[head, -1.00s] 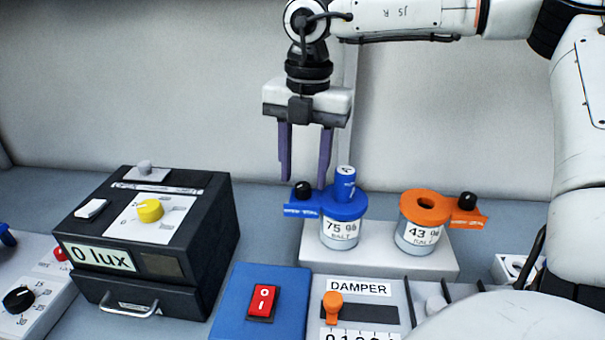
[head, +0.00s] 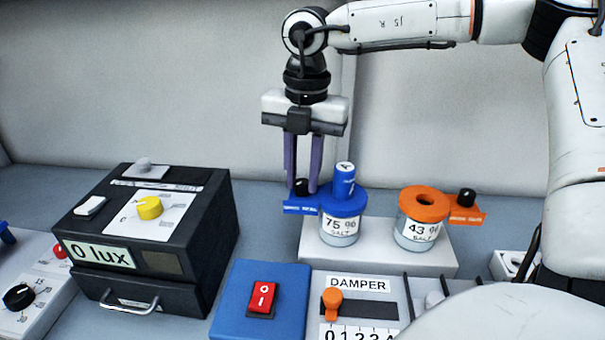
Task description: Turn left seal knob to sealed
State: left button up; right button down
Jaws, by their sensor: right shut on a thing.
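The left seal knob (head: 302,187) is a small black knob on a blue tab (head: 300,208) at the left of the blue-lidded 75 % salt jar (head: 341,229). My right gripper (head: 301,189) points down with its two purple fingers on either side of the knob and is shut on it. The print on the blue tab is too small to read. A blue cylinder (head: 344,180) stands upright in the blue lid. My left gripper is not in view.
An orange-lidded 43 % jar (head: 416,232) with its own black knob (head: 467,197) stands right on the same white block (head: 375,254). A black lux box (head: 150,240) is left. A red switch (head: 262,300) and damper panel (head: 360,310) lie in front.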

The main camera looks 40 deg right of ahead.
jog(key=shift+n+b, duration=0.5)
jog(key=shift+n, duration=0.2)
jog(key=shift+n+b, duration=0.65)
jog(key=shift+n, duration=0.55)
jog(key=n+b, duration=0.1)
jog(key=n, duration=0.3)
jog(key=shift+d+n, duration=0.1)
jog(key=shift+n, duration=0.2)
jog(key=n, duration=0.9)
jog(key=shift+w+r+g, duration=0.1)
jog(key=shift+g, duration=0.2)
jog(key=c, duration=1.5)
grip_release()
